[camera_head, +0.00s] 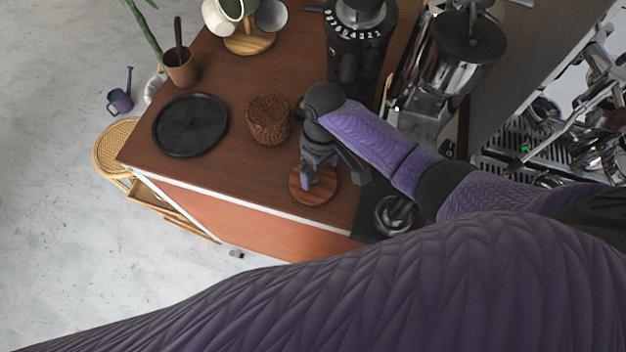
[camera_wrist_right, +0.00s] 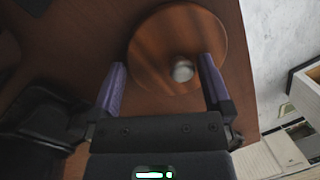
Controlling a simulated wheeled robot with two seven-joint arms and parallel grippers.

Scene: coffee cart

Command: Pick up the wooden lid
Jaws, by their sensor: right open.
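The wooden lid (camera_head: 314,187) is a round brown disc lying flat on the counter, near its front edge. In the right wrist view the lid (camera_wrist_right: 165,48) has a small metallic knob (camera_wrist_right: 182,70) near its middle. My right gripper (camera_head: 308,181) is above the lid in the head view and hides part of it. In the right wrist view my right gripper (camera_wrist_right: 161,72) is open, with one purple finger on each side of the knob and nothing held. Whether the fingertips touch the lid cannot be told. My left gripper is not in view.
On the brown counter (camera_head: 250,75) stand a woven brown container (camera_head: 268,120), a black round tray (camera_head: 190,125), a potted plant (camera_head: 181,68) and a black grinder (camera_head: 355,50). A metal tamper-like object (camera_head: 394,214) sits on a dark mat right of the lid.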

